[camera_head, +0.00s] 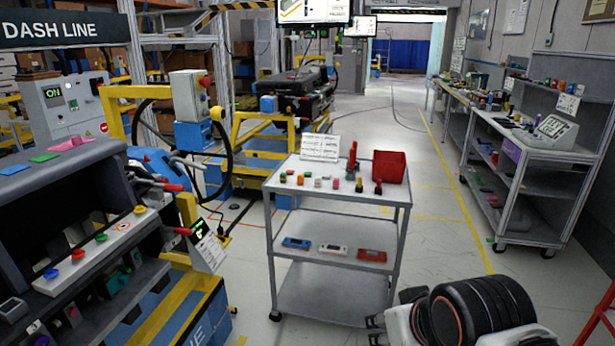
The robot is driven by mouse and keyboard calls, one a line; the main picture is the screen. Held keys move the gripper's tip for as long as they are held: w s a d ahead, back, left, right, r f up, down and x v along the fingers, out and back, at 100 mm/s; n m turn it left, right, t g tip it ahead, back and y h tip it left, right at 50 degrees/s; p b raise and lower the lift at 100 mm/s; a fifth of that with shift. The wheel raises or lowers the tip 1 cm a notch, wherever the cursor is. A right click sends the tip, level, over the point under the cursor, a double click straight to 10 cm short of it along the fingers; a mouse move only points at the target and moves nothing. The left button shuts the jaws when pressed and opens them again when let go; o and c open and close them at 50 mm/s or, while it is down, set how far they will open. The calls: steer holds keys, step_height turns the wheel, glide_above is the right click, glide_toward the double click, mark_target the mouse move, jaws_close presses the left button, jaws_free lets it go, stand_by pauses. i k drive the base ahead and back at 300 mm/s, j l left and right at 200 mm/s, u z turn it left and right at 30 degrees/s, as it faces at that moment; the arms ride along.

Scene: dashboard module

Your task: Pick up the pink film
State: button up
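Small flat film pieces lie on the dark top of the dashboard module (62,190) at the left. A pink film (72,145) with a purplish tint lies toward the back of the row. My gripper (376,330) is low at the bottom, right of the cart and far from the films. It points left, its two dark fingertips look apart, and nothing shows between them. Part of it is hidden behind my arm.
A grey cart (330,303) with small coloured parts and a red bin (389,167) stands between my gripper and the dashboard. A yellow frame and red-handled levers rise beside the dashboard. Open floor (440,235) lies right of the cart, before the grey shelf (535,147).

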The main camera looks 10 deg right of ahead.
mark_target(76, 141)
steer(key=u, duration=1.3)
steer(key=i+l, duration=0.25)
steer(key=i, duration=0.2)
steer(key=i+l, duration=0.3)
steer(key=i, duration=0.15)
steer(key=i+l, duration=0.25)
steer(key=i, duration=0.2)
steer(key=i+l, duration=0.3)
steer(key=i, duration=0.2)
